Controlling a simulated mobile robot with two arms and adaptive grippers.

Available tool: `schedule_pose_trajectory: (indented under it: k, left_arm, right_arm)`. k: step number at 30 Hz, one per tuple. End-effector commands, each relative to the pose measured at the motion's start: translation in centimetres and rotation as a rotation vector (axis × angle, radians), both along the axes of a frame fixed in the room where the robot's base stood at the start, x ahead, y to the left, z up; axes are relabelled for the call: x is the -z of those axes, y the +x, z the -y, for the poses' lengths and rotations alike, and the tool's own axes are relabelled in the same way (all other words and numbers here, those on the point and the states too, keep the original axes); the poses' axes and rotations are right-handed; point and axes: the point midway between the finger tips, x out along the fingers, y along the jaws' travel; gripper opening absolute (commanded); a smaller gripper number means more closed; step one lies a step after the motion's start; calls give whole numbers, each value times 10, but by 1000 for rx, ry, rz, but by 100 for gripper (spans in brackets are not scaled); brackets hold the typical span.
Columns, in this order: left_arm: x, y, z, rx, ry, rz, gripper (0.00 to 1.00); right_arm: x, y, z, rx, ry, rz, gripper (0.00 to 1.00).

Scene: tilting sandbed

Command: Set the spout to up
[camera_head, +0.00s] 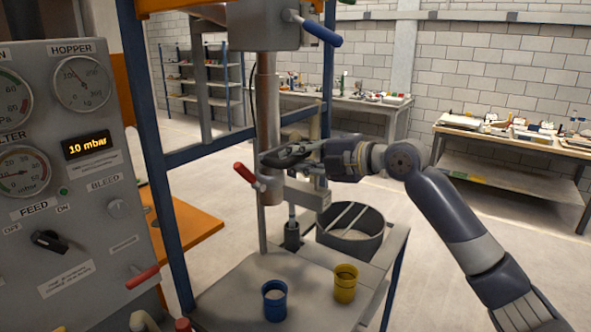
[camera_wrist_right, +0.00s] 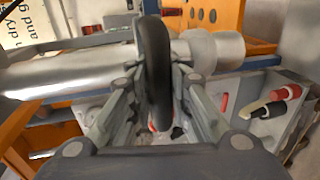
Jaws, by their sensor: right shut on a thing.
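My right gripper (camera_head: 288,156) is beside the vertical copper-brown pipe (camera_head: 268,110) in the head view, reaching in from the right. In the right wrist view its two fingers are closed around a black, rounded rim or handle (camera_wrist_right: 154,65). A bare metal pipe (camera_wrist_right: 70,75) crosses behind that black part. I cannot tell for certain which part is the spout; a grey block (camera_head: 305,193) at the pipe's lower end, just below the gripper, may belong to it. The gripper hides part of this area. My left gripper is not in view.
A red-handled lever (camera_head: 245,173) juts left of the pipe. Below stand a round grey vessel (camera_head: 350,247), a blue cup (camera_head: 275,300) and a yellow cup (camera_head: 345,284) on a grey table (camera_head: 232,295). A gauge panel (camera_head: 90,215) is at left; blue frame posts (camera_head: 157,160) flank the pipe.

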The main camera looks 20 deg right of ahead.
Motion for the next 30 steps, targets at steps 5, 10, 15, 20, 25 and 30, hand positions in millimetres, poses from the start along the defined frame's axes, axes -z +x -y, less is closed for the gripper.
schedule_pose_trajectory:
  k: [5,10,15,20,25,30]
  left_arm:
    - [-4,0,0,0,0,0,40]
    - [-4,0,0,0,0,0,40]
    - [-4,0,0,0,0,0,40]
    - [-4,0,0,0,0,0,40]
    - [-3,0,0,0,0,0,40]
    - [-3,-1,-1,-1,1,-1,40]
  right_arm:
    - [-16,0,2,5,5,16,0]
    - [-16,0,2,5,5,16,0]
    - [-16,0,2,5,4,17,22]
    - [-14,0,2,5,3,14,38]
    - [-11,0,1,3,1,8,38]
    - [-11,-5,7,4,-1,6,38]
